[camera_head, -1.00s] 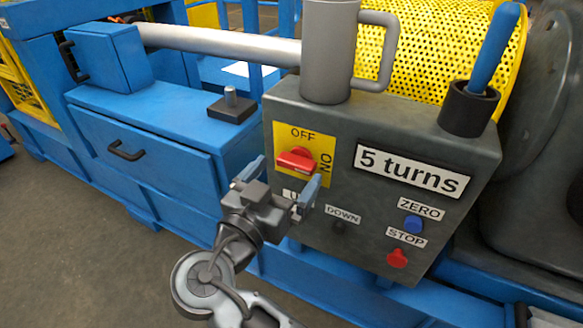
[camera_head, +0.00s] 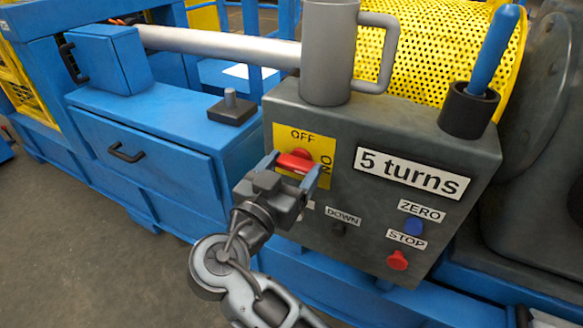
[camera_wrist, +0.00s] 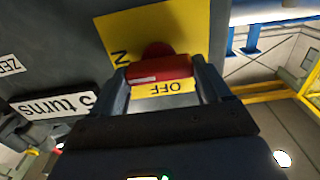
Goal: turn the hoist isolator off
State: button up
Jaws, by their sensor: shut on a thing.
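The hoist isolator is a red bar handle (camera_head: 296,160) on a yellow plate (camera_head: 322,147) on the dark grey control box. OFF is printed at the top of the plate and ON at its right. The handle lies roughly crosswise, and in the wrist view the red handle (camera_wrist: 160,68) has a white mark on the end toward the ON side. My gripper (camera_head: 289,169) is at the plate, its two fingers shut on the two ends of the handle. The wrist view shows my gripper (camera_wrist: 163,75) with the handle between its fingers.
The control box (camera_head: 340,205) also carries a "5 turns" label (camera_head: 410,172), a blue ZERO button (camera_head: 413,225), a red STOP button (camera_head: 397,260) and a DOWN button (camera_head: 338,229). A grey cylinder with a handle (camera_head: 328,60) and a blue lever (camera_head: 493,50) stand on top.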

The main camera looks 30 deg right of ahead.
jog(key=shift+c, duration=1.2)
jog(key=shift+r+n+p, duration=0.1)
jog(key=shift+n+p, duration=0.2)
jog(key=n+p, duration=0.2)
jog(key=shift+w+r+n, duration=0.1)
jog(key=shift+n, duration=0.3)
jog(key=n+p, duration=0.3)
jog(key=n, duration=0.1)
jog(key=shift+n, duration=0.3)
jog(key=n+p, duration=0.4)
jog(key=n, duration=0.1)
jog(key=shift+w+p, duration=0.15)
jog(key=shift+p, duration=0.25)
jog(key=shift+f+n+p, duration=0.15)
jog(key=shift+n+p, duration=0.7)
jog(key=shift+n, duration=0.35)
jog(key=shift+f+n+p, duration=0.15)
jog(key=shift+n+p, duration=0.7)
jog(key=shift+n, duration=0.35)
